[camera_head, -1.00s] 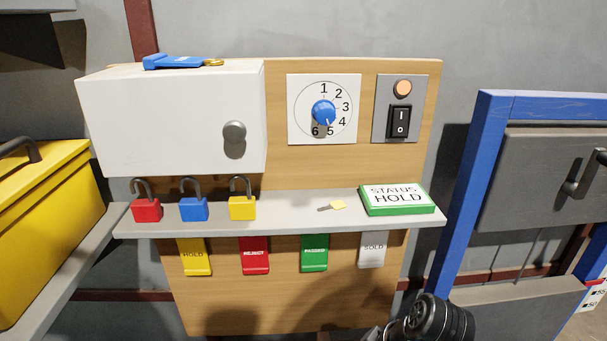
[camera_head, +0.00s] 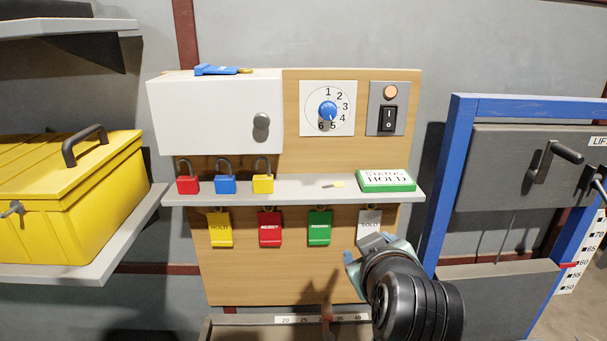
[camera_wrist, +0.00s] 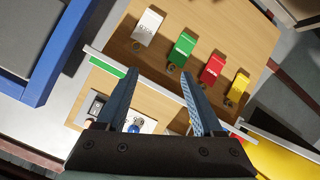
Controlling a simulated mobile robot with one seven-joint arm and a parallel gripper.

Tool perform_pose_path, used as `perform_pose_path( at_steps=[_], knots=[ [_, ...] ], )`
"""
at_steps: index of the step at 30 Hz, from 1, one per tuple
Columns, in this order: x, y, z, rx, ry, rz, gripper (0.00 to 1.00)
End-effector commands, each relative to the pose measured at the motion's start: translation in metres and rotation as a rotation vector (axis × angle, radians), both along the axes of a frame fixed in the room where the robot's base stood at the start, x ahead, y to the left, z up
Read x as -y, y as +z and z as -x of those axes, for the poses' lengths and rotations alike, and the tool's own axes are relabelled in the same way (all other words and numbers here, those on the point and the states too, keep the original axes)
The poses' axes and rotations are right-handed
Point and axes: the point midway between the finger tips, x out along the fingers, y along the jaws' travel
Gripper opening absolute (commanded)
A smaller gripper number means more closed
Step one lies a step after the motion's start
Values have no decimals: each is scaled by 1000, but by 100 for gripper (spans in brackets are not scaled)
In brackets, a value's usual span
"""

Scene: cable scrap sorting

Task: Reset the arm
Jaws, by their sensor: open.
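My gripper (camera_head: 368,256) is at the lower right of the head view, in front of the board and just below the white SOLD tag (camera_head: 370,224). In the wrist view my gripper (camera_wrist: 160,82) shows two blue fingers spread apart with nothing between them. The view is turned, with the white tag (camera_wrist: 147,27), green tag (camera_wrist: 182,47), red tag (camera_wrist: 213,69) and yellow tag (camera_wrist: 238,86) beyond the fingertips. My wrist hides part of the lower right of the board.
A yellow toolbox (camera_head: 75,205) stands left. A blue frame (camera_head: 447,180) stands right.

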Motion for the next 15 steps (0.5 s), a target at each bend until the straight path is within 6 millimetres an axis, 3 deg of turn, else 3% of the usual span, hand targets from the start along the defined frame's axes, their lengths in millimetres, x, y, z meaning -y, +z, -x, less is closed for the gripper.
perform_pose_path(
  at_steps=[1, 5, 9, 12, 15],
  knots=[
    [-8, 40, 0, 119, -23, -15, 68],
    [-29, 137, 13, 431, -60, -94, 68],
    [-55, 233, 53, 752, -42, -211, 68],
    [-74, 289, 92, 954, 2, -303, 68],
    [-87, 329, 130, 1109, 52, -384, 68]
  ],
)
